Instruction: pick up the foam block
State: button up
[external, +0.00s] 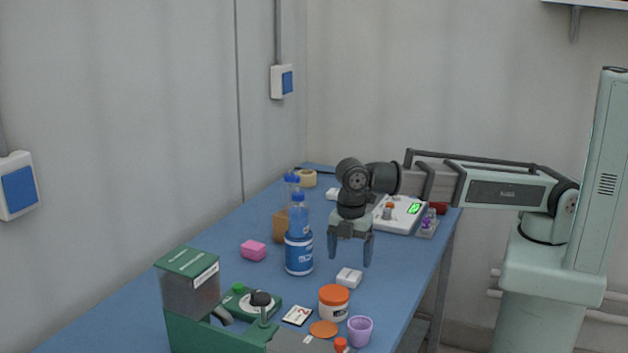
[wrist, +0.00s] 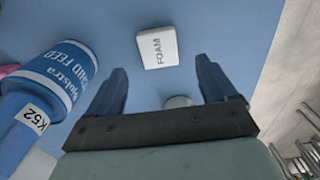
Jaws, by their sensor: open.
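The foam block (external: 349,278) is a small white block on the blue bench, in front of my gripper in the external view. In the wrist view the foam block (wrist: 157,48) lies flat with the word FOAM on its top, just beyond the fingertips and roughly midway between them. My gripper (external: 350,262) points down above the bench, open and empty. Its two dark fingers also show in the wrist view (wrist: 162,74), apart, with nothing held between them.
A blue and white feed bottle (external: 299,254) stands left of my gripper, and it is close to the left finger in the wrist view (wrist: 60,78). An orange-lidded jar (external: 334,302), a purple cup (external: 360,331) and a pink block (external: 253,250) stand nearby. A white scale (external: 398,224) is behind.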

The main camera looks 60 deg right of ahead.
aim_at(349, 274)
jog(key=shift+d+f, duration=0.2)
jog(key=shift+f, duration=2.45)
jog(key=c, duration=1.1)
jog(key=shift+r, duration=0.15)
